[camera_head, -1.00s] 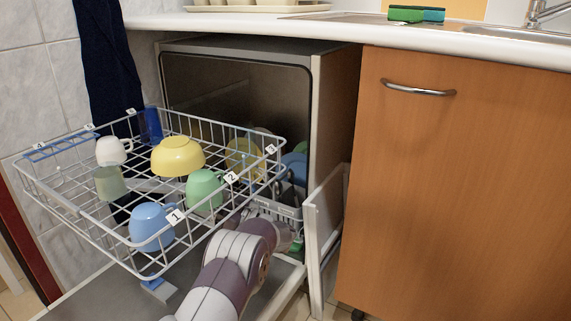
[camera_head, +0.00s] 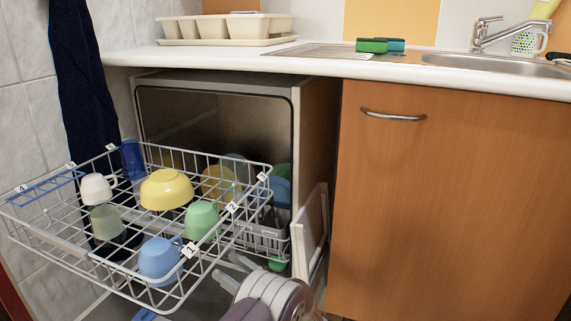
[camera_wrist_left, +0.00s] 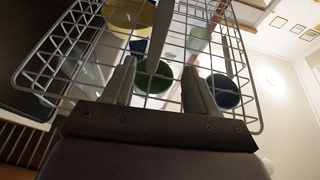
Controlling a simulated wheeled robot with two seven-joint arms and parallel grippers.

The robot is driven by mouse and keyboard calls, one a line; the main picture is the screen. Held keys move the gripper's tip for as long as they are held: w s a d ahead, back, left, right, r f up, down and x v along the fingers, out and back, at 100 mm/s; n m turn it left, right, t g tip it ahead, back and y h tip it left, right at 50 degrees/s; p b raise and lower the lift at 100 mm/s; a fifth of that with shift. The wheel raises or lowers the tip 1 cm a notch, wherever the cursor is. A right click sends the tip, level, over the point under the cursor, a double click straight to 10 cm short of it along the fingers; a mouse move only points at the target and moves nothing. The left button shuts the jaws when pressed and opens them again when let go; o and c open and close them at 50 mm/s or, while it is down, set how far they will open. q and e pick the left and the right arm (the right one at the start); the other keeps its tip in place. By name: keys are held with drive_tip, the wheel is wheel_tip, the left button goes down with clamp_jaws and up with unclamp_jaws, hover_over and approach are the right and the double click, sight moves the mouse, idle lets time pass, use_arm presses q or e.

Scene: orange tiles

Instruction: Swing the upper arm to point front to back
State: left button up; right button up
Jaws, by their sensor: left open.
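The dishwasher's upper rack (camera_head: 95,284) is pulled out and holds bowls and cups. A narrow grey bar, which looks like the upper arm (camera_wrist_left: 161,32), shows below the rack wires in the left wrist view. It runs roughly up and down that picture, its lower end between my fingertips. My left gripper (camera_head: 237,263) is below the rack's near right corner in the head view, partly hidden by its own wrist. The left wrist view looks up, with the fingers (camera_wrist_left: 158,66) spread apart. I cannot tell whether they touch the bar. My right gripper is not in view.
The rack holds a yellow bowl (camera_head: 166,190), a blue cup (camera_head: 158,259), a green cup (camera_head: 201,220) and a white cup (camera_head: 96,188). A lower basket (camera_head: 262,240) is behind my gripper. A wooden cabinet door (camera_head: 450,200) closes off the right side.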

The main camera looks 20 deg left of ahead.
use_arm(q)
drive_tip(key=w+d+r+m+t+h+p, duration=0.55)
drive_tip(key=w+m+t+h+p, duration=0.45)
drive_tip(key=h, duration=0.4)
drive_tip(key=s+d+r+m+g+h+p, duration=0.1)
drive_tip(key=s+d+r+g+h+p, duration=0.1)
drive_tip(key=r+p, duration=0.7)
drive_tip(key=s+d+r+m+g+h+p, duration=0.1)
drive_tip(key=s+d+r+h+p, duration=0.3)
drive_tip(key=r+p, duration=0.4)
drive_tip(key=s+g+h+p, duration=0.1)
drive_tip(key=p, duration=0.2)
drive_tip(key=shift+s+r+m, duration=0.2)
drive_tip(key=shift+r+m, duration=0.2)
drive_tip(key=shift+d, duration=0.1)
